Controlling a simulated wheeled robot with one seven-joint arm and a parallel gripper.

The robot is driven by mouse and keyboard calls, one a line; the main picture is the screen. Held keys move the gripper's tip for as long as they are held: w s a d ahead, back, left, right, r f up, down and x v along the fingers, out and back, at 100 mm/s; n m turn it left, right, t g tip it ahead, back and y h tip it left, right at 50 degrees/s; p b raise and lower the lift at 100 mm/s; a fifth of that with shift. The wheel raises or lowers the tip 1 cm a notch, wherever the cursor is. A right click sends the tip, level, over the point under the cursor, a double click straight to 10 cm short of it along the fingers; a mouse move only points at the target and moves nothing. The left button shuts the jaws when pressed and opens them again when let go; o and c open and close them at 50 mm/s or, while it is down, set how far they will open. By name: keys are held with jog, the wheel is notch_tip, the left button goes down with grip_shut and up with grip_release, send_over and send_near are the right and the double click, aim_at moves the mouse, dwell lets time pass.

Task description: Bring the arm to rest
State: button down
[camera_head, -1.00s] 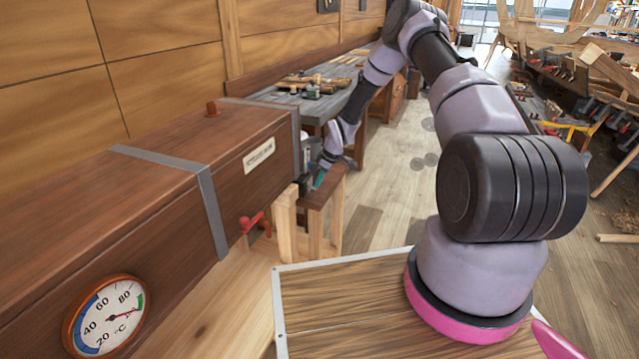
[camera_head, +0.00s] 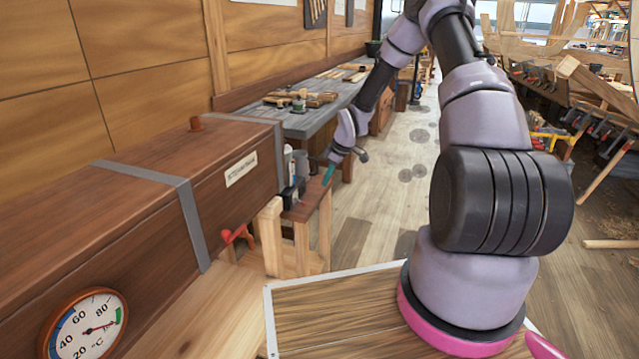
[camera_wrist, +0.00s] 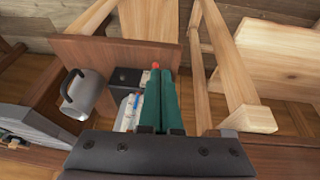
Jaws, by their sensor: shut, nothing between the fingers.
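My gripper (camera_head: 328,174) is at the end of my arm, low beside the far end of the long wooden box. Its teal fingers are together and empty. In the wrist view the fingers (camera_wrist: 162,100) point away from the camera over a small wooden stand (camera_wrist: 135,52). A small red spot shows at their tips; I cannot tell what it belongs to. My arm (camera_head: 375,85) reaches forward and bends down to the gripper. In the head view the gripper is just above the stand's shelf (camera_head: 312,198); whether it touches is unclear.
The wooden box (camera_head: 150,215) with a dial thermometer (camera_head: 85,326) fills the left. A metal mug (camera_wrist: 84,93) and a black block (camera_wrist: 127,77) are beside the fingers. A workbench (camera_head: 315,118) with tools stands behind. The floor (camera_head: 385,190) right of the stand is open.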

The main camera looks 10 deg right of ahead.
jog(key=shift+s+d+r, duration=0.1)
jog(key=s+d+r+m+t+h, duration=0.1)
jog(key=s+r+m, duration=0.4)
jog(key=r, duration=1)
jog(key=s+d+r+m+t+h, duration=0.15)
jog(key=s+r, duration=0.55)
jog(key=r, duration=0.8)
jog(key=s+a+r+m+t, duration=0.1)
jog(key=s+r+m, duration=0.3)
jog(key=s, duration=0.8)
jog(key=s+r+m+y, duration=0.1)
jog(key=s+r+m, duration=0.4)
jog(key=s+r, duration=0.3)
jog(key=s, duration=0.4)
jog(key=shift+s+a+r+t, duration=0.2)
jog(key=shift+a+r+t, duration=0.15)
